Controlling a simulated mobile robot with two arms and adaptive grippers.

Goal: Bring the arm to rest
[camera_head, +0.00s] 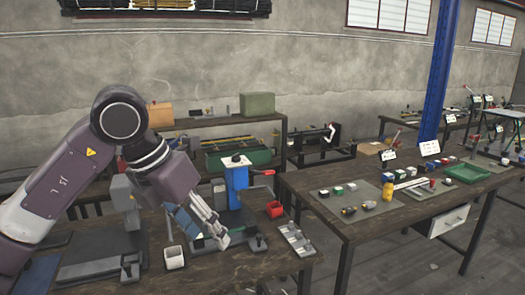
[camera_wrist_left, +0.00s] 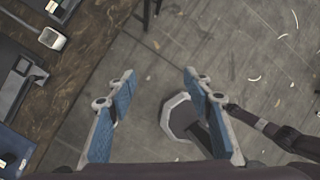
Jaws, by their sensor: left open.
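My left arm (camera_head: 60,195) reaches in from the left in the head view and bends down at the elbow. Bare floor shows below, and the table edge is to the left. The right gripper is in neither view.
A second table (camera_head: 345,228) with small parts and a green tray (camera_head: 465,172) stands right. Floor (camera_head: 410,262) is clear in front.

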